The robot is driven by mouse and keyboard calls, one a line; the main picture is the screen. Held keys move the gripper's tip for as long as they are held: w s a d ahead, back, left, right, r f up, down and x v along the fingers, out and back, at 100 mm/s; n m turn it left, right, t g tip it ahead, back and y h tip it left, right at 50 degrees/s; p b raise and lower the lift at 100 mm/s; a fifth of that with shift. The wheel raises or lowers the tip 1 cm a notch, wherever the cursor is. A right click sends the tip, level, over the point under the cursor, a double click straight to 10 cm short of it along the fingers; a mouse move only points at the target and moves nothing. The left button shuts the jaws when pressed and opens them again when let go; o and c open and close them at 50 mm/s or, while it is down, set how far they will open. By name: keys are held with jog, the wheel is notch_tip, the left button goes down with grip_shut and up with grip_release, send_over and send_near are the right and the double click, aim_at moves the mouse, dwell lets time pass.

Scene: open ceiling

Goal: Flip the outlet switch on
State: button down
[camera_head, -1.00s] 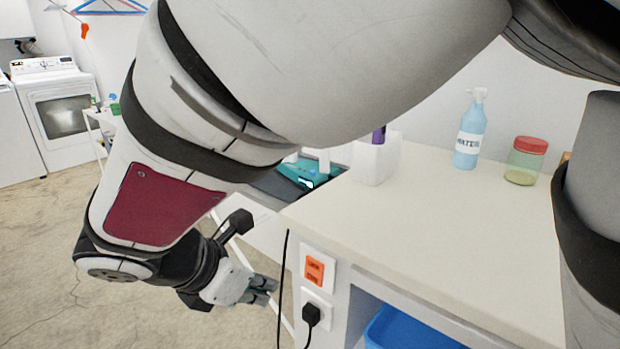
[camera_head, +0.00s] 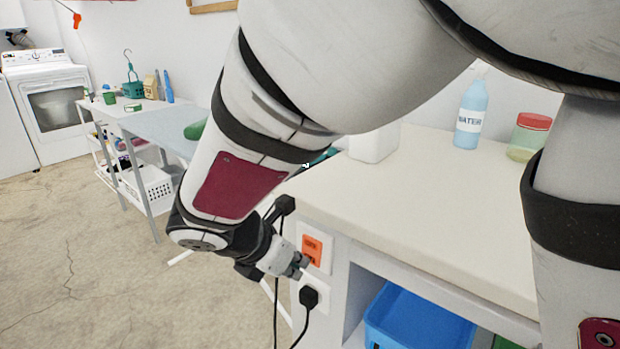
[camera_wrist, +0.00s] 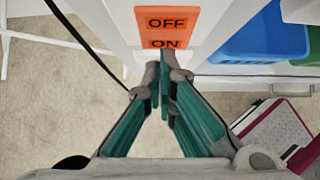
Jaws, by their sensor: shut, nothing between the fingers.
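The outlet switch (camera_head: 314,248) is an orange rocker on a white plate on the side of the white counter. In the wrist view the orange switch (camera_wrist: 166,22) shows "OFF" above and "ON" below. My gripper (camera_head: 300,264) is shut and empty, with its fingertips at the lower part of the switch.
A black plug (camera_head: 309,297) with a cord sits in the socket just below the switch. A blue bin (camera_head: 415,320) stands in the counter's shelf. Open floor lies to the left.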

jog(key=shift+w+d+f+p, duration=0.2)
jog(key=shift+w+d+p, duration=0.05)
jog(key=shift+p, duration=0.05)
jog(key=shift+r, duration=0.15)
jog(key=shift+r+p, duration=0.7)
jog(key=shift+p, duration=0.2)
